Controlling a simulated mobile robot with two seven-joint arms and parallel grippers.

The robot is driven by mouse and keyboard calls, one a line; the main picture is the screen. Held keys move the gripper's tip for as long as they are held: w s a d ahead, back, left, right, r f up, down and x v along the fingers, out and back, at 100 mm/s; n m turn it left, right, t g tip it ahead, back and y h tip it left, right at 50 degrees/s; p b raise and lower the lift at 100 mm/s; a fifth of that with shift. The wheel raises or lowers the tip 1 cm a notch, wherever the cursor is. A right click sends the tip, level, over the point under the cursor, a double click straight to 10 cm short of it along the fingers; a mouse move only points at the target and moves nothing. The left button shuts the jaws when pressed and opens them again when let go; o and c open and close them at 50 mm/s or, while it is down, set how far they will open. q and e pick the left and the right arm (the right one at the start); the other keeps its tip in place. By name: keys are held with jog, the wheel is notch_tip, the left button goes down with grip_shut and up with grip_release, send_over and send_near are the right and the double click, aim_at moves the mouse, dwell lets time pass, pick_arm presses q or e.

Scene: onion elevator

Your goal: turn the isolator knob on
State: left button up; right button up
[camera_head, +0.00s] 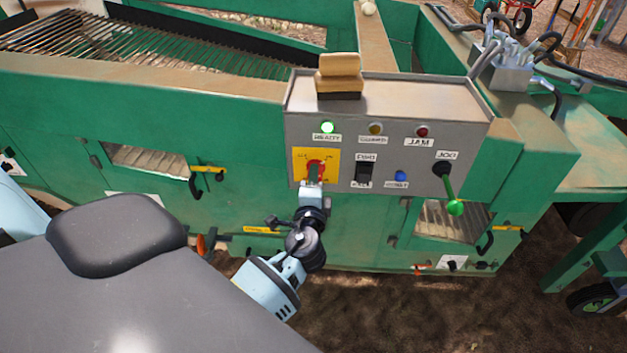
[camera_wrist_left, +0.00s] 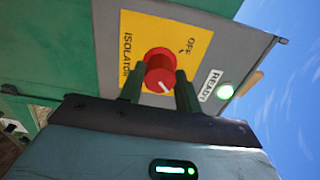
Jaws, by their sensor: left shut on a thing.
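The red isolator knob (camera_wrist_left: 160,68) sits on a yellow plate (camera_wrist_left: 190,40) marked "OFF" and "ISOLATOR" in the left wrist view. The knob has a white pointer line on its face. In the head view the yellow plate (camera_head: 331,155) is at the left of the grey control panel, with the knob (camera_head: 322,166) partly hidden behind my gripper. My left gripper (camera_wrist_left: 158,82) has its two dark fingers on either side of the knob and is shut on it. The green READY lamp (camera_head: 327,127) is lit. My right gripper is not in view.
The grey panel (camera_head: 400,97) also has a black switch (camera_head: 366,172), a blue button (camera_head: 401,175) and a JOG lever with a green ball (camera_head: 455,207). A wooden-handled brush (camera_head: 340,72) lies on its top. The green machine body (camera_head: 245,130) surrounds the panel.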

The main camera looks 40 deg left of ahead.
pick_arm(q)
jog(key=o, duration=1)
jog(key=shift+c, duration=0.2)
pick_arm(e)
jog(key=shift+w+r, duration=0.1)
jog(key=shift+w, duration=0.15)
pick_arm(q)
jog(key=b+v, duration=0.1)
jog(key=v, duration=0.7)
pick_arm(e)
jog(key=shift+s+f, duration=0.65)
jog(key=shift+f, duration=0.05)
pick_arm(q)
jog(key=shift+a, duration=0.1)
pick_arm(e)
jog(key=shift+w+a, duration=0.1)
